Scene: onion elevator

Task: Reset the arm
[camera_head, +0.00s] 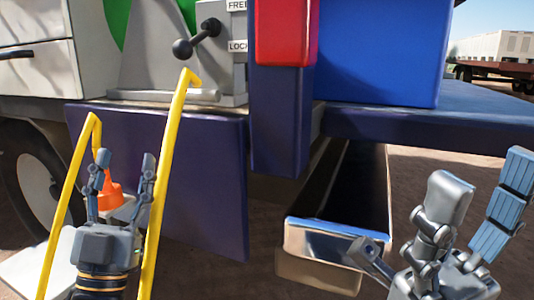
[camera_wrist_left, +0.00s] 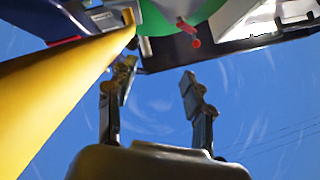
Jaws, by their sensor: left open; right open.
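My left gripper (camera_head: 125,175) is open and empty at the lower left of the head view, between two yellow rails (camera_head: 167,165). Its open fingers (camera_wrist_left: 155,105) also show against the sky in the left wrist view, with a thick yellow bar (camera_wrist_left: 65,85) close on the left. My right gripper (camera_head: 478,215) is open and empty at the lower right of the head view, to the right of a metal chute or step (camera_head: 335,245). It is in front of the ground and seems to touch nothing.
A lever with a dark ball knob (camera_head: 182,48) stands beside FREE and LOCK labels. A red block (camera_head: 285,32), a blue box (camera_head: 378,50) and a purple panel (camera_head: 195,185) are ahead. An orange object (camera_head: 112,192) is behind my left gripper. A wheel (camera_head: 35,180) is at left.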

